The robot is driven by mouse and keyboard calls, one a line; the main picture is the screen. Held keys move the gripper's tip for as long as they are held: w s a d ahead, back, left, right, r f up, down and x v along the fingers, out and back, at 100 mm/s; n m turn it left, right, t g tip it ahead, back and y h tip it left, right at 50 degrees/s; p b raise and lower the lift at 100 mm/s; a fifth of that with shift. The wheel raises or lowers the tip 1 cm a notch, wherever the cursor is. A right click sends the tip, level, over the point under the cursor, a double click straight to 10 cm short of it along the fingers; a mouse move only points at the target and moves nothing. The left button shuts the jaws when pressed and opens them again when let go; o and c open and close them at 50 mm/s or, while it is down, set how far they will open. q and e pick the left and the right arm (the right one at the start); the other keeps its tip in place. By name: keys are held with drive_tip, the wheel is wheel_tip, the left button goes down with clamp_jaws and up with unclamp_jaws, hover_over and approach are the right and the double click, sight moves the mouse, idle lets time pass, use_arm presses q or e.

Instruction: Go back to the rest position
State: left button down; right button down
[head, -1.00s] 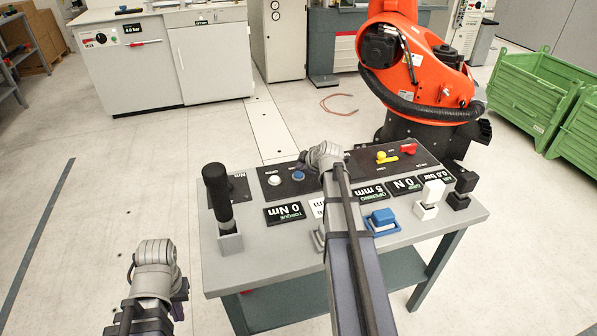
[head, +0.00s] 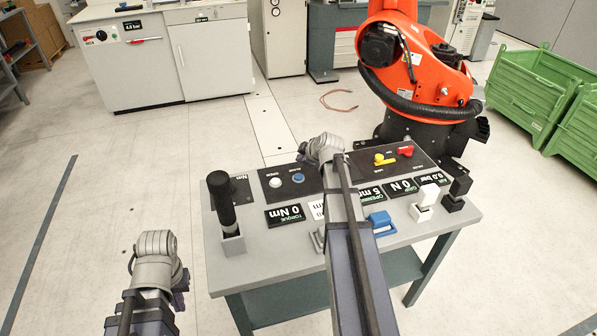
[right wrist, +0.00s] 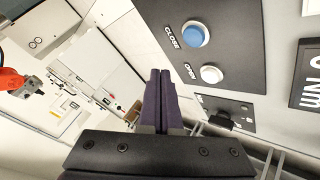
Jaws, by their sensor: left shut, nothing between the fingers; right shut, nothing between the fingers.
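My left arm stands at the lower left of the head view, left of the bench and clear of it. Its gripper (head: 181,281) shows only as a dark piece beside the grey joint; its fingertips are mostly hidden. My right arm reaches over the grey bench (head: 262,256).
Green crates (head: 530,95) are at the right. Floor left of the bench is clear.

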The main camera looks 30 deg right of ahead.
idle(0.4)
